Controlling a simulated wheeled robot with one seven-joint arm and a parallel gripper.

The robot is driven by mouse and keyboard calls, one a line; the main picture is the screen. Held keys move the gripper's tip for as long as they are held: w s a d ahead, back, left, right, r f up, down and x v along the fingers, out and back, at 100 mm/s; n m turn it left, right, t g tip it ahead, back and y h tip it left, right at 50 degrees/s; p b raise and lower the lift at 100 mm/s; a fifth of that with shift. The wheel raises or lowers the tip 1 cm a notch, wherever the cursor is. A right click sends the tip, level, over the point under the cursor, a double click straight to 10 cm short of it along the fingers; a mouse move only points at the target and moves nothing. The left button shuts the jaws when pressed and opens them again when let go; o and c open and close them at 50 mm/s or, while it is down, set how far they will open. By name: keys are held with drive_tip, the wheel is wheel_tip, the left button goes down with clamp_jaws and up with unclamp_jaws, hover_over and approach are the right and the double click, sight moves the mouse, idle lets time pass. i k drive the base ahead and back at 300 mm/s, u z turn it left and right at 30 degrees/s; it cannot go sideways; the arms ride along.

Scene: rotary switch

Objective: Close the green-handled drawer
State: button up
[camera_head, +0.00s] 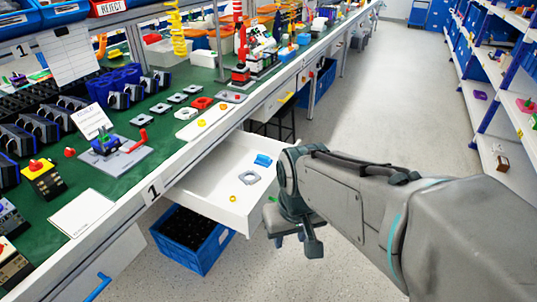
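The white drawer (205,190) stands pulled out from under the green-topped workbench. Inside it lie a blue part (263,160), a grey ring-shaped part (249,178) and a small yellow ring (233,198). A small bit of the green handle (273,229) shows at the drawer's front, mostly hidden by my gripper. My gripper (295,243) points down just outside the drawer front, close to the handle. Its two fingers look spread apart with nothing seen between them. I cannot tell whether it touches the handle or the drawer.
A blue crate (222,243) stands on the floor below the drawer. A blue handle (98,288) is on a shut drawer at the lower left, and a yellow handle (288,97) is farther along the bench. Shelves (490,70) line the right; the aisle floor (390,90) between is clear.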

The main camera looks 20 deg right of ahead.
sight(206, 189)
drive_tip(key=z, duration=0.75)
drive_tip(key=i, duration=0.75)
drive_tip(key=u, duration=0.1)
drive_tip(key=k, duration=0.75)
drive_tip(key=u, duration=0.4)
drive_tip(key=i, duration=0.55)
